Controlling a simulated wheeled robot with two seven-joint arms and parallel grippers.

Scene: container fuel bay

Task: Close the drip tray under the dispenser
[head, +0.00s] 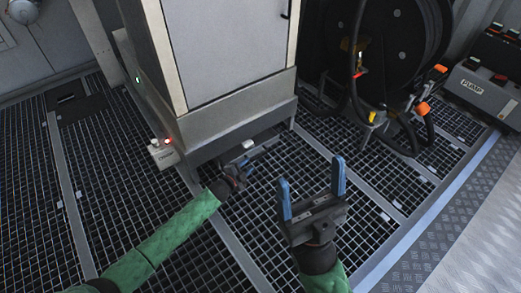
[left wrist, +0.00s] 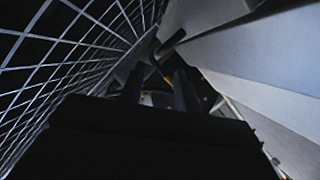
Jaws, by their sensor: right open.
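The dispenser (head: 222,50) is a tall pale grey cabinet at the top centre of the head view. A wide metal section (head: 240,118) runs along its foot, above the floor grating; I cannot tell the drip tray apart from it or how far the tray stands out. My left gripper (head: 251,154) is low, close in front of this foot. In the left wrist view its two dark fingers (left wrist: 158,88) stand apart with a gap between them; contact with the tray cannot be seen. My right gripper (head: 313,188) is open and empty, blue fingers up, further from the dispenser.
A hose reel (head: 395,45) with hanging hose and orange-tipped parts stands right of the dispenser. A box marked PUMP (head: 487,88) is at the far right. A small white box with a red light (head: 162,153) sits at the dispenser's left corner. The grating (head: 120,190) is mostly clear.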

